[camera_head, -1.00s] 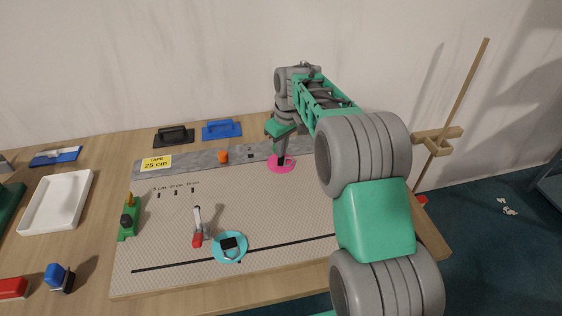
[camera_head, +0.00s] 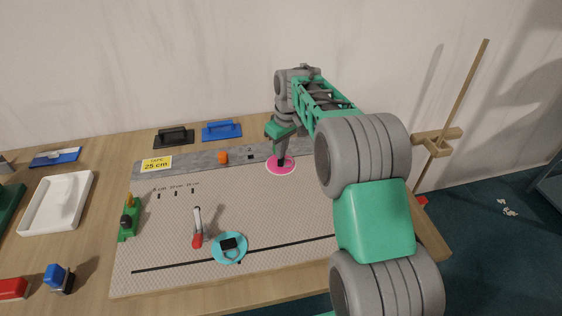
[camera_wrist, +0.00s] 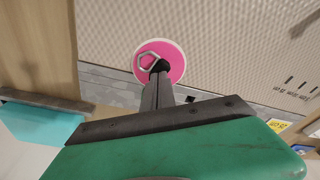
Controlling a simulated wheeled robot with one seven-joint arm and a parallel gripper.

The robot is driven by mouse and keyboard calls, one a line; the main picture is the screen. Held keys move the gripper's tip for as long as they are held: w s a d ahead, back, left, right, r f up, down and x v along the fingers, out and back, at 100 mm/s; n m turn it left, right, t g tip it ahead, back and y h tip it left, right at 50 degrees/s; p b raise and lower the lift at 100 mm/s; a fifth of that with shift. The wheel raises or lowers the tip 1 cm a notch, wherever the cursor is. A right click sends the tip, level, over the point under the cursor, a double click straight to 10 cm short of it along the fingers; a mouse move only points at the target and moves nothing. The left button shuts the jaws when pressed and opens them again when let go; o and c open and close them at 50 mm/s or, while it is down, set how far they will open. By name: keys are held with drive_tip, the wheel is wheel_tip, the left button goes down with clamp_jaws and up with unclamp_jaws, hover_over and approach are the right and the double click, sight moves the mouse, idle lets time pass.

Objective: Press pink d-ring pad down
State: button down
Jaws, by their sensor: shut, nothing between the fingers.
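The pink d-ring pad (camera_head: 289,167) is a round disc lying at the back of the textured grey sheet, partly on the grey strip. In the wrist view the pink pad (camera_wrist: 177,64) shows a pale rim and a light metal ring (camera_wrist: 147,60) on its top. My gripper (camera_head: 281,161) points down at the pad from above, its tips over the pad's middle. In the wrist view my gripper (camera_wrist: 160,68) is shut and empty, with its dark tips at the pad beside the ring. I cannot tell whether the tips touch the pad.
A turquoise pad (camera_head: 219,256), a red-based tool (camera_head: 197,238) and a green tool (camera_head: 129,222) lie on the sheet. An orange object (camera_head: 223,157) and a yellow 25 cm label (camera_head: 156,164) sit along the strip. Black (camera_head: 174,138) and blue (camera_head: 221,131) trowels lie behind.

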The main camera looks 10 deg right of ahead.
sight(282, 171)
drive_tip(key=shift+s+f, duration=0.15)
drive_tip(key=shift+f, duration=0.05)
drive_tip(key=shift+r+p, duration=2.55)
drive_tip(key=shift+r, duration=1.05)
drive_tip(key=s+r+m+t, duration=0.1)
drive_tip(key=s+r, duration=0.3)
drive_tip(key=s, duration=0.2)
drive_tip(key=s+r+m, duration=0.2)
drive_tip(key=s+r, duration=0.1)
drive_tip(key=s, duration=0.4)
drive_tip(key=s+f+m+t, duration=0.1)
drive_tip(key=s+f+m, duration=0.1)
drive_tip(key=s, duration=1.3)
drive_tip(key=shift+f+m+h, duration=0.4)
drive_tip(key=shift+f, duration=0.25)
